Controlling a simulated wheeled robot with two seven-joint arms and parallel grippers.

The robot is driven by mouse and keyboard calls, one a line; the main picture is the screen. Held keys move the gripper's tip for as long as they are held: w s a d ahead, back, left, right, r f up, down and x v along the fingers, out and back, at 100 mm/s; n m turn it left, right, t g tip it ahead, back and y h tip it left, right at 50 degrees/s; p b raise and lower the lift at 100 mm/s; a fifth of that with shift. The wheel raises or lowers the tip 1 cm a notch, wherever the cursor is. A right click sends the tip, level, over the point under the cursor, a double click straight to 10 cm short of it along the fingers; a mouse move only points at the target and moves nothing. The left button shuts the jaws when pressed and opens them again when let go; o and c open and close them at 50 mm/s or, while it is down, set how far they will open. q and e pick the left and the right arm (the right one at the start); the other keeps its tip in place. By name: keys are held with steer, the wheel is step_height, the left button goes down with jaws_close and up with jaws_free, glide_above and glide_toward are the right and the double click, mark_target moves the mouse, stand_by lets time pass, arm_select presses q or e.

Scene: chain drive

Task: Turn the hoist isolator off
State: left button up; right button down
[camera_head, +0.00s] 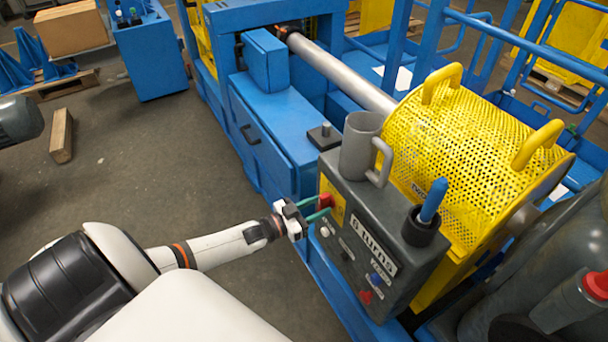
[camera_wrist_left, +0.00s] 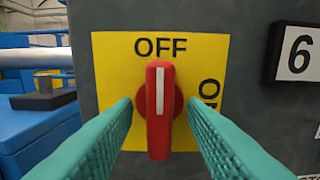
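The hoist isolator is a red rotary handle (camera_wrist_left: 158,125) on a yellow plate (camera_wrist_left: 110,65), on the front of a dark grey control box (camera_head: 385,222). The handle stands upright, its white line pointing up at the word OFF. A second word, partly hidden, is at the plate's right. In the head view the red handle (camera_head: 325,201) is small and partly covered. My left gripper (camera_head: 325,208) is at the box front. Its green fingers (camera_wrist_left: 160,108) are open, one on each side of the handle, with a visible gap to its bar. My right gripper is out of view.
A grey mug (camera_head: 358,145) and a dark cup holding a blue-handled tool (camera_head: 432,200) stand on the box. A yellow perforated guard (camera_head: 465,160) is behind.

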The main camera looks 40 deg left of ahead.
arm_select(q)
steer(key=v, duration=1.1)
steer(key=shift+s, duration=0.25)
steer(key=shift+a+f, duration=0.1)
steer(key=s+f+n+g+y, duration=0.15)
steer(key=s+f, duration=0.25)
steer(key=f, duration=0.5)
steer(key=s+d+f+g+y, duration=0.1)
steer(key=s+f+g+y, duration=0.3)
steer(key=f, duration=0.5)
steer(key=s+f+n+g+y, duration=0.1)
steer(key=s+f+g, duration=0.1)
steer(key=s+f, duration=0.45)
steer(key=s+d+f+g, duration=0.4)
steer(key=s+d+f, duration=0.2)
steer(key=s, duration=0.3)
steer(key=s+d+f+g, duration=0.4)
steer(key=s+d+f, duration=0.2)
steer(key=s, duration=0.3)
steer(key=shift+s+d+f, duration=0.25)
steer(key=shift+d+f, duration=0.05)
steer(key=shift+f, duration=0.55)
steer(key=shift+m, duration=0.25)
